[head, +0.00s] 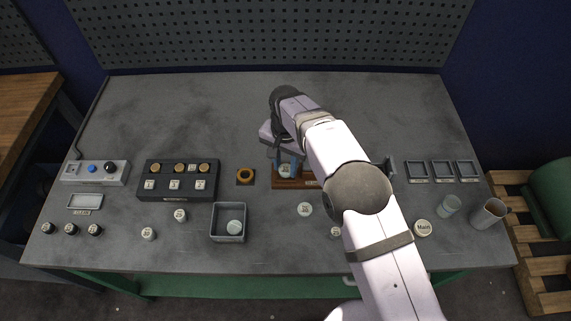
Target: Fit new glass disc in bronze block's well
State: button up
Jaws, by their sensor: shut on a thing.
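The bronze block (245,176) is a small orange-brown square with a dark round well in its top. It stands alone on the bench, left of my gripper. My gripper (287,170) points down over a brown stand (293,184) with a small label. Its blue fingers are shut on a small pale thing low at the stand, which looks like the glass disc, but the fingers and arm partly hide it. I cannot tell whether the disc touches the stand. My arm covers the stand's right part.
A dark rack (178,187) with several bronze knobs and a grey tray (228,236) holding a pale disc lie to the left. Labelled pale discs (305,209) lie in front. A cup (488,213) and glass (448,206) stand at right. The back of the bench is clear.

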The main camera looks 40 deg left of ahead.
jog(key=shift+f, duration=0.35)
jog(key=o, duration=1.1)
jog(key=shift+o, duration=0.6)
jog(key=shift+o, duration=1)
jog(key=shift+d, duration=0.1)
jog(key=shift+r, duration=0.1)
jog(key=shift+w+r+p, duration=0.15)
jog(key=shift+r+p, duration=1.05)
jog(key=shift+r, duration=0.8)
jog(key=shift+r+p, duration=1.05)
jog(key=shift+r, duration=0.45)
